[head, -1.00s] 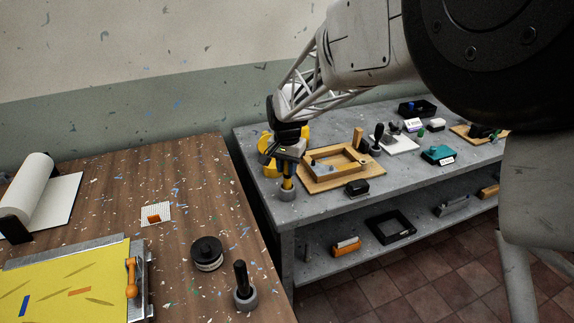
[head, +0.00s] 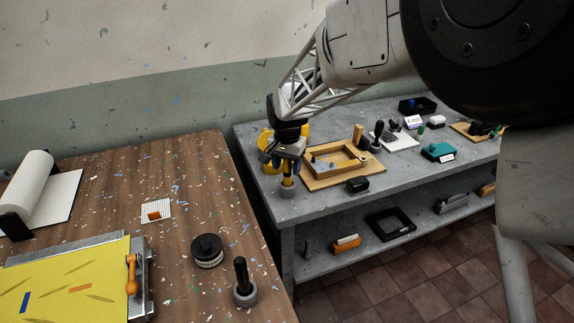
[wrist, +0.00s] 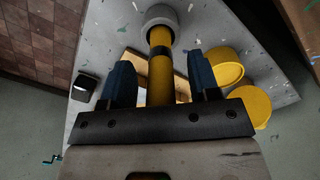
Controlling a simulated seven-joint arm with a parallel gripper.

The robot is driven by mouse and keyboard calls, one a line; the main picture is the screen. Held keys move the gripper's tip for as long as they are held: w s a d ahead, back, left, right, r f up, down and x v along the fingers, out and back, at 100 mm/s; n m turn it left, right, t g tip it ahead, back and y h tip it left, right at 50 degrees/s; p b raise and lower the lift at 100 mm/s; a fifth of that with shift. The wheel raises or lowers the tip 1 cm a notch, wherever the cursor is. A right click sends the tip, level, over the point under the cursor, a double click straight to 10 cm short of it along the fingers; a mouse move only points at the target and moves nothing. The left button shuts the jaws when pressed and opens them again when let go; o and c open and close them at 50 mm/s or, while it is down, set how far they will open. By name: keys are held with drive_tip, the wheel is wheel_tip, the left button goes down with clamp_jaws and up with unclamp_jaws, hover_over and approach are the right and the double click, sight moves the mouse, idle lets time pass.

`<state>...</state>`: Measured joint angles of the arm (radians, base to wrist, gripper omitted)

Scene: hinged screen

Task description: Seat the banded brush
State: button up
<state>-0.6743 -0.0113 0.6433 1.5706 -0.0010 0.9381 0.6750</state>
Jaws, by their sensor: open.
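The banded brush (head: 287,181) has a yellow handle with a dark band. It stands roughly upright at the near left of the grey bench, its lower end at a round grey collar or cup (head: 287,192). In the wrist view the handle (wrist: 161,80) runs between my fingers, and the grey ring (wrist: 162,14) surrounds its far end. My gripper (head: 288,160) is over the handle's upper part. In the wrist view my gripper (wrist: 161,82) is open, with a gap on both sides of the handle. The handle's near end is hidden behind the gripper body.
Yellow cylinders (wrist: 226,66) stand close beside the gripper. A wooden frame on a board (head: 318,183) lies to the right, with a black block (head: 357,185) before it. A wooden table (head: 190,165) is at left, holding a dark-handled tool (head: 242,275). Bare bench shows at the front.

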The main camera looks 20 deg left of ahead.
drive_tip(key=shift+r, duration=0.1)
drive_tip(key=shift+r, duration=3.85)
drive_tip(key=shift+d, duration=0.15)
drive_tip(key=s+d+r, duration=0.3)
drive_tip(key=d, duration=0.7)
drive_tip(key=s+d+r+t, duration=0.1)
drive_tip(key=s+d+r, duration=0.2)
drive_tip(key=d, duration=0.6)
drive_tip(key=s+d+r, duration=0.3)
drive_tip(key=d, duration=0.7)
drive_tip(key=s+d+f+t, duration=0.1)
drive_tip(key=s+d+f, duration=0.2)
drive_tip(key=s+d, duration=1.6)
drive_tip(key=shift+s+t, duration=0.3)
drive_tip(key=shift+s, duration=0.95)
